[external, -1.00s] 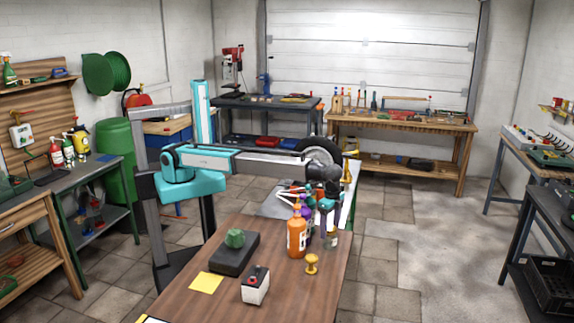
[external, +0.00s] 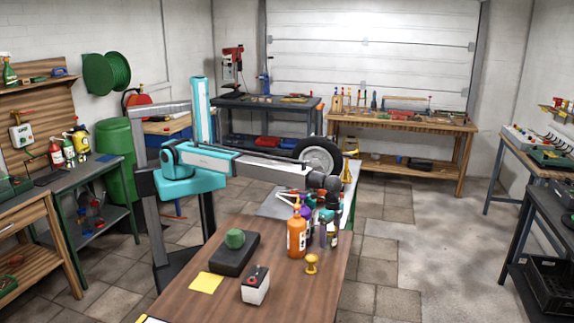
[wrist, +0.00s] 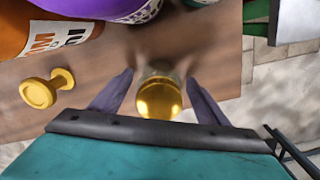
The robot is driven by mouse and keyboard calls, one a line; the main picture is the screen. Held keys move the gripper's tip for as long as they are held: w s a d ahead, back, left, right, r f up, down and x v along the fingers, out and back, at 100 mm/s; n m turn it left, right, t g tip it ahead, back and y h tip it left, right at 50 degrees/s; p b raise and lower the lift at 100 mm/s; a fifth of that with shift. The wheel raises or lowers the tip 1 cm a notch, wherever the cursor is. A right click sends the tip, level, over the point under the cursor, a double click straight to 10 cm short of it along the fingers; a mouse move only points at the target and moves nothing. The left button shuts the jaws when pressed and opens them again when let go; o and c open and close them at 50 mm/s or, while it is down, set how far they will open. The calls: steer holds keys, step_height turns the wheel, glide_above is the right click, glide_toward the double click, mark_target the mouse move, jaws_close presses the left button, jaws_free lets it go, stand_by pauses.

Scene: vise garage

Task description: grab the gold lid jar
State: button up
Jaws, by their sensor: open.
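The gold lid jar (wrist: 160,97) is in the wrist view, its shiny gold lid facing the camera and its glass body partly seen beyond it. My gripper (wrist: 159,76) is open, with one dark finger on each side of the jar and a visible gap on both sides. In the external view my gripper (external: 328,232) reaches down at the table's right edge, and its fingers largely hide the jar there.
An orange bottle (external: 297,238) and a purple bottle (wrist: 110,8) stand close beside the jar. A gold knob-like piece (external: 311,264) is nearby on the wooden table (external: 225,290). A black-and-white box (external: 255,286) and a yellow note (external: 206,283) lie farther left.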

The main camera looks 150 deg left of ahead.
steer(key=shift+c, duration=0.5)
steer(key=c, duration=1.1)
steer(key=shift+r, duration=0.1)
steer(key=shift+r+b, duration=1.2)
steer(key=shift+r, duration=3.75)
